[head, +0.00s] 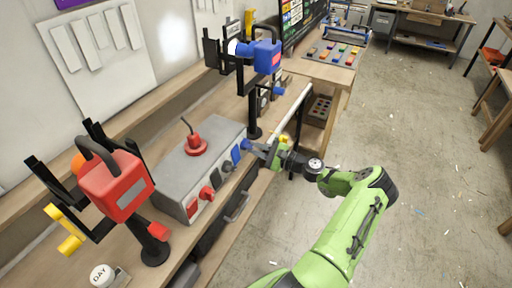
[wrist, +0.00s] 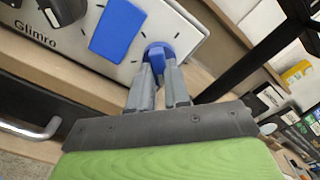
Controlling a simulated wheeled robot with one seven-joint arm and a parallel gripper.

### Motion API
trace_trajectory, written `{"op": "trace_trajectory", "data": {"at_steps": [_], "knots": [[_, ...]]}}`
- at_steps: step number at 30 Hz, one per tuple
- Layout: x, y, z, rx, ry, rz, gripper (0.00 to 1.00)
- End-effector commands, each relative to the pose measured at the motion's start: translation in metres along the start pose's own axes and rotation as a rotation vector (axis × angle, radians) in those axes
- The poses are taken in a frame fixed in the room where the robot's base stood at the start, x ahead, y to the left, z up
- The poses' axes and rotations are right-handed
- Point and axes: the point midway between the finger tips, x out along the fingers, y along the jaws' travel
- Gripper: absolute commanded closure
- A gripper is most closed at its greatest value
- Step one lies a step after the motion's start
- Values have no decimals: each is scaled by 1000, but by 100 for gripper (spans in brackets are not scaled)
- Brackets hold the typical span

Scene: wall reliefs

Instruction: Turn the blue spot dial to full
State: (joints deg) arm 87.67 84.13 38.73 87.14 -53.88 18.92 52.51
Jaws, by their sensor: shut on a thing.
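The blue spot dial (wrist: 157,52) is a round blue knob at the right end of the grey control box's front face, beside a blue slider plate (wrist: 117,28). My gripper (wrist: 160,72) is shut on the dial, with one grey finger on each side of it. The gripper also shows in the head view (head: 252,148), at the box's right end. There the fingers mostly hide the dial. The blue spotlight (head: 262,57) stands on a black post behind the box. The dial's pointer setting cannot be read.
The grey control box (head: 178,165) also carries a red knob (head: 207,192) and a red joystick (head: 196,145). A red spotlight (head: 116,186) stands at the left. A bench drawer handle (head: 238,207) juts out below. Open floor (head: 420,150) lies to the right.

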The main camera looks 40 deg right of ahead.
Motion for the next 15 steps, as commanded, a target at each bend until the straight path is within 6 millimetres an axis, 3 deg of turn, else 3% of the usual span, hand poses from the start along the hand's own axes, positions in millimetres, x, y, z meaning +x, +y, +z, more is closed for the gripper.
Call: {"op": "trace_trajectory", "data": {"at_steps": [15], "knots": [[-1,1,-1,38,3,1,100]]}}
